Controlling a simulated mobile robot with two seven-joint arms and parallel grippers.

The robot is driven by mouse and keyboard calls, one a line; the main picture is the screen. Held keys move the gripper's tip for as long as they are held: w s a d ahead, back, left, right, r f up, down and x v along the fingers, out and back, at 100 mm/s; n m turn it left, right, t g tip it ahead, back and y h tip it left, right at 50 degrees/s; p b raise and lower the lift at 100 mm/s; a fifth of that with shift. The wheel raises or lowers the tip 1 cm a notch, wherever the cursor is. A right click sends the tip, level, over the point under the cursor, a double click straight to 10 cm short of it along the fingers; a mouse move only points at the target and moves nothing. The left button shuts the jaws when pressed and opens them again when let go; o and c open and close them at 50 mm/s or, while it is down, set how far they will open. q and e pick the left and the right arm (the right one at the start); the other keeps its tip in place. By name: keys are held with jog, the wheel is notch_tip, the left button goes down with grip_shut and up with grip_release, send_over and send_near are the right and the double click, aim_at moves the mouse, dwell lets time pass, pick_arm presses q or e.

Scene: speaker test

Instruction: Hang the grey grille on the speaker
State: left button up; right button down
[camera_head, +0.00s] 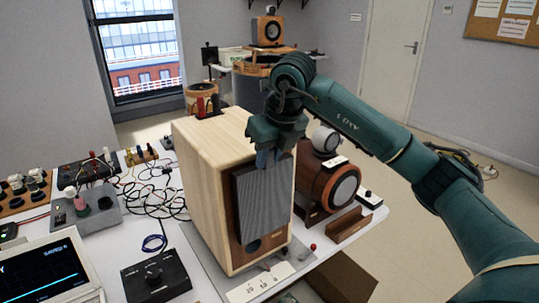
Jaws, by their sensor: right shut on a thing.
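The speaker (210,190) is a pale wooden box standing upright on the bench, its dark brown front facing right. The grey grille (262,203) is upright at the front of the speaker, over the upper part of it. I cannot tell whether it touches the front. My right gripper (268,157) is shut on the top edge of the grille and points down from above. A round dark port (253,246) shows below the grille. My left gripper is not in view.
A brown round speaker (328,186) stands close behind on the right. Black cables (150,195) and a grey device (88,211) lie to the left. A black box with a knob (156,277) and an oscilloscope (45,272) stand at the front left.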

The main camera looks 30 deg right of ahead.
jog(key=shift+w+a, duration=0.1)
jog(key=shift+w, duration=0.3)
dwell(0.3)
jog(key=shift+s+f+b, duration=0.1)
jog(key=shift+f+b, duration=0.35)
jog(key=shift+f, duration=0.2)
dwell(1.5)
jog(key=c, duration=1.2)
grip_release()
